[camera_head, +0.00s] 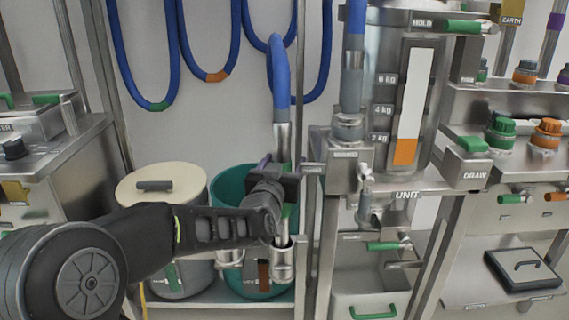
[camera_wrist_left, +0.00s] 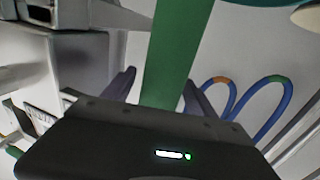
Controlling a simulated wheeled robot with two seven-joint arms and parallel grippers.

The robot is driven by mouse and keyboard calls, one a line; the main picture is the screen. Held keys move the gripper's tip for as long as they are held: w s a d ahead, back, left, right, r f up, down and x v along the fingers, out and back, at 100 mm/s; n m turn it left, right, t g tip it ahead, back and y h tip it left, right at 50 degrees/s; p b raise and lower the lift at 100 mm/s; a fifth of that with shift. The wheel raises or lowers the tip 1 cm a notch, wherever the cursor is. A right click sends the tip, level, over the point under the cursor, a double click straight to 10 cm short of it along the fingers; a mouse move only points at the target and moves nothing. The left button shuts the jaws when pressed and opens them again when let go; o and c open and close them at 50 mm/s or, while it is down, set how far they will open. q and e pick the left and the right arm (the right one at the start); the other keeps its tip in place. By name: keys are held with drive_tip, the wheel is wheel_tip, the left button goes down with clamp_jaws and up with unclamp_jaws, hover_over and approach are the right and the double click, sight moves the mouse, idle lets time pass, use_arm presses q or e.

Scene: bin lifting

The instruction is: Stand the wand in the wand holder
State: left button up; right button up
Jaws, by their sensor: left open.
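The wand (camera_head: 281,138) is a metal tube with a green grip section, hanging from a thick blue hose. It stands near upright, and its lower end meets the mouth of the right metal cup of the wand holder (camera_head: 283,268); how deep it sits is hidden. My left gripper (camera_head: 284,174) is at the green section, with its fingers open on either side. In the left wrist view the green section (camera_wrist_left: 163,55) runs between the spread fingertips of my left gripper (camera_wrist_left: 162,88). My right gripper is not in view.
A teal bin (camera_head: 231,185) stands behind the holder, beside a cream-lidded bin (camera_head: 190,176). A metal dosing unit (camera_head: 378,160) with a gauge stands close on the right. Blue hoses (camera_head: 120,50) loop on the back wall. A left bench (camera_head: 75,150) borders the space.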

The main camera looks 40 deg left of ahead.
use_arm(q)
drive_tip(key=v, duration=0.7)
drive_tip(key=shift+s+p, duration=0.25)
drive_tip(key=shift+p, duration=0.05)
drive_tip(key=shift+d, duration=0.1)
idle(0.3)
